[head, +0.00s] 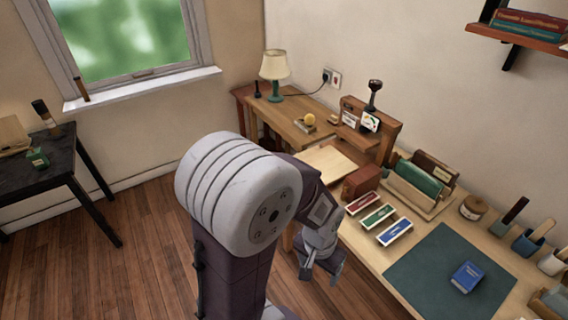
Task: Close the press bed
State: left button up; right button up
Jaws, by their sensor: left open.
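The wooden press (381,134) stands against the wall on the long desk, with a black knob on top and a small dial card on its front. A pale flat board, which looks like the press bed (329,163), sticks out from it to the left, toward the room. My left gripper (325,272) is open and empty, pointing down beside the desk's front edge, below and nearer than the bed and apart from it. My left arm hides part of the desk edge near the bed. My right gripper is not in view.
A red-brown block (362,182) and red, green and blue boxes (379,217) lie near the press. A book rack (418,186), a jar (473,207) and a dark mat (425,280) with a blue book (467,277) are to the right. A lamp (274,72) stands behind.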

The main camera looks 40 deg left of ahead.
aim_at(334, 166)
jog(key=u, duration=1.25)
jog(key=i, duration=0.45)
jog(key=i+j, duration=0.15)
jog(key=i, duration=0.3)
